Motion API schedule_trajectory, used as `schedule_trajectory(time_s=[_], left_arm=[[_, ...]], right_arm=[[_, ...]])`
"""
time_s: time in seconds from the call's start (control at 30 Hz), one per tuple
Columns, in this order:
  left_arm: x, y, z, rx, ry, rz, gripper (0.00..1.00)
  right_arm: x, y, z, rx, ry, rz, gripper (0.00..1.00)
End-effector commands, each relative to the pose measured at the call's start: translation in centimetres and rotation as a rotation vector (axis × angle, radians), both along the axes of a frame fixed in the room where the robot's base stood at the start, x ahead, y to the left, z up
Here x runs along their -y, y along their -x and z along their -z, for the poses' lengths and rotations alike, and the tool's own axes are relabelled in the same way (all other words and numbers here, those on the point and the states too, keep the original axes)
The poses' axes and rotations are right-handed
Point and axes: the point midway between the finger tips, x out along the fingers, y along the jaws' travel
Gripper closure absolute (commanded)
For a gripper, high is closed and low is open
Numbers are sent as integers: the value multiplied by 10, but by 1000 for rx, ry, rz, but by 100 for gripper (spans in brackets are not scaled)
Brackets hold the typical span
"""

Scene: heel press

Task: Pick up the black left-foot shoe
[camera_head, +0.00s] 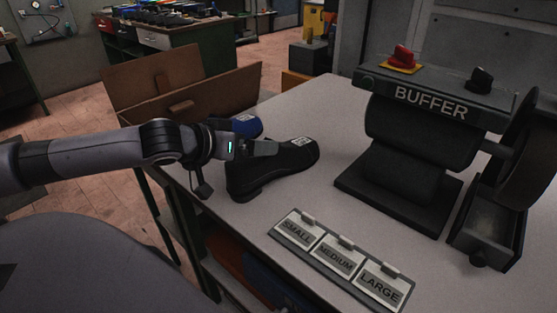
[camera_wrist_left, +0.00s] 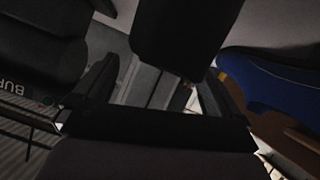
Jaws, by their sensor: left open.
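The black shoe (camera_head: 272,172) stands on the grey table with its toe to the right and a white label on top. My left gripper (camera_head: 262,148) is at the shoe's upper rear part, with its fingers partly overlapping the shoe in the head view. In the left wrist view the left gripper's fingers (camera_wrist_left: 162,68) are spread apart, and a dark shape that looks like the black shoe (camera_wrist_left: 185,35) lies ahead of them. Whether the fingers touch the shoe cannot be told. A blue shoe (camera_head: 246,126) is behind it, partly hidden by my gripper; it also shows in the wrist view (camera_wrist_left: 285,85).
The buffer machine (camera_head: 420,140) stands on the right of the table. A plate with SMALL, MEDIUM and LARGE labels (camera_head: 338,258) lies at the front edge. The table between shoe and buffer is clear.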

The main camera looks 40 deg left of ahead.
Motion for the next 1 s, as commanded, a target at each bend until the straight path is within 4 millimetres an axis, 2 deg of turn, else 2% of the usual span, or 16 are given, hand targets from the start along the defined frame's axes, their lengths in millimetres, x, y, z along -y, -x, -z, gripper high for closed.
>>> schedule_trajectory(time_s=[0.67,1.0], left_arm=[[3,-18,12,2,1,-3,2],[6,-35,20,3,3,-5,2]], right_arm=[[0,-2,2,4,0,-1,57],[0,-2,0,4,0,-1,57]])
